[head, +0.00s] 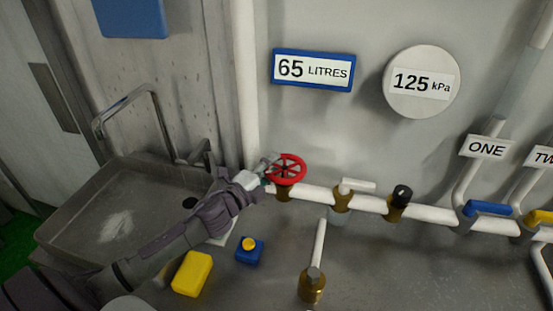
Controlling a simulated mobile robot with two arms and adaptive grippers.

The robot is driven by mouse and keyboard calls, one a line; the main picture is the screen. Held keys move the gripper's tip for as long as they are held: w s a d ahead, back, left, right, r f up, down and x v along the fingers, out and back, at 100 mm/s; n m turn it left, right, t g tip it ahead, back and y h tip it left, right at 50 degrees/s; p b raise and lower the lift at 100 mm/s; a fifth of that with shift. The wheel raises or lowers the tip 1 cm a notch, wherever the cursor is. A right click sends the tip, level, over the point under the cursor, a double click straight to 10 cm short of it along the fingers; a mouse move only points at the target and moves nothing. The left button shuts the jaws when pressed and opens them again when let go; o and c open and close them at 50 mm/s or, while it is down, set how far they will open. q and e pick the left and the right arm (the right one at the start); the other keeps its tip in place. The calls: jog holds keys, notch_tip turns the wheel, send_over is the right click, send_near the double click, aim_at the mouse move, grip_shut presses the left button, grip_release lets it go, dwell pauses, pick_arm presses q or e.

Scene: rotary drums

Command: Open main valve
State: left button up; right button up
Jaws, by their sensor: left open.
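A red handwheel valve (286,169) sits on a brass fitting at the left end of the white horizontal pipe (315,193). My left gripper (268,168) is at the left edge of the red wheel, with its jaws open. Whether a finger touches the rim, I cannot tell. My left arm comes in from the lower left across the sink's front. No label naming a main valve is readable. My right gripper does not show.
Along the pipe stand a white-handled valve (343,195), a black knob (400,197), a blue handle (487,209) and a yellow handle (538,217). A sink (70,215), a yellow block (191,274) and a blue box (249,252) lie left. Gauges read 65 LITRES (312,70) and 125 kPa (421,82).

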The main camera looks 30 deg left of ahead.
pick_arm(q)
jog(key=shift+w+d, duration=0.15)
jog(key=shift+w, duration=0.95)
grip_shut()
jog(key=shift+s+y, duration=0.1)
jog(key=shift+y, duration=0.3)
